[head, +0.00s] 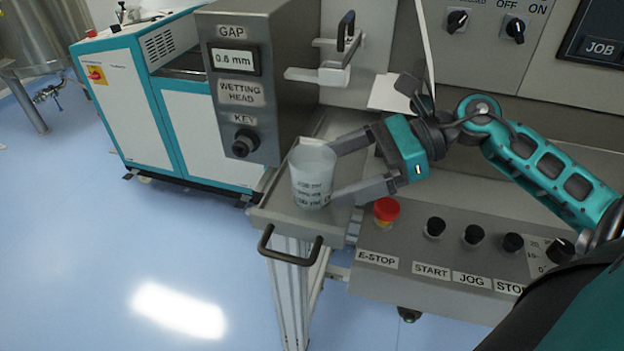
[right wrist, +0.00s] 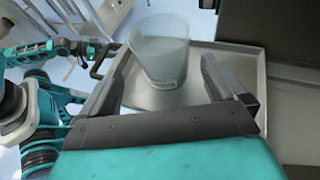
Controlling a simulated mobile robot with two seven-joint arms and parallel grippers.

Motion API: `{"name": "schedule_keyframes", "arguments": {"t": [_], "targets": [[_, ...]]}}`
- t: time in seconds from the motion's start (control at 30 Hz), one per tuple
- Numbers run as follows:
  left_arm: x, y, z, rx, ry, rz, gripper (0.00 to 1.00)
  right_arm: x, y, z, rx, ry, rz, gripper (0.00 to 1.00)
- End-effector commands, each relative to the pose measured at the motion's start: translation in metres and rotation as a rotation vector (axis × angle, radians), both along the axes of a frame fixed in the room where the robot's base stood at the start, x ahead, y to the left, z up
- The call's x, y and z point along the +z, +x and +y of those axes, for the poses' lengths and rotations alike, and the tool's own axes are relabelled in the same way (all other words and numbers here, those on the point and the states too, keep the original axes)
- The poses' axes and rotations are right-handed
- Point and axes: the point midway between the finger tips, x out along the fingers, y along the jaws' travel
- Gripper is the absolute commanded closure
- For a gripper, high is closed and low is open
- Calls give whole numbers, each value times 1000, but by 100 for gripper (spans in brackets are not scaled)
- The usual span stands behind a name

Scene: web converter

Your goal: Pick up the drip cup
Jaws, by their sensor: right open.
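The drip cup (head: 312,177) is a translucent beaker with printed marks, standing upright on a grey metal drip tray (head: 277,217) below the wetting head. My right gripper (head: 332,172) comes in from the right with its two fingers spread, one on the far side of the cup and one on the near side. In the right wrist view the cup (right wrist: 160,50) stands ahead of and between the open fingertips (right wrist: 166,68). I cannot tell whether a finger touches it. My left gripper is not seen in the head view.
The wetting head box (head: 240,85) stands just behind and left of the cup. A control panel with a red E-stop (head: 386,209) and several black knobs lies under my right arm. The tray has a dark front handle (head: 288,250). Open blue floor (head: 120,260) lies to the left.

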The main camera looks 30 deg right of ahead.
Motion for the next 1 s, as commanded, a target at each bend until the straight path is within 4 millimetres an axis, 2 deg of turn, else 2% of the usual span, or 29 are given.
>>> {"name": "schedule_keyframes", "arguments": {"t": [0.17, 0.6, 0.87, 1.0], "targets": [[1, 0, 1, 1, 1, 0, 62, -3, 4, 6, -1, -1, -1, 3], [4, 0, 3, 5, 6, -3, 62, -20, 26, 40, -1, 0, -2, 3], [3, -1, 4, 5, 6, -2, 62, -22, 26, 42, -2, 0, -1, 3], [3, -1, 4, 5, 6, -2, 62, -22, 26, 42, -1, 0, 0, 13]]}}
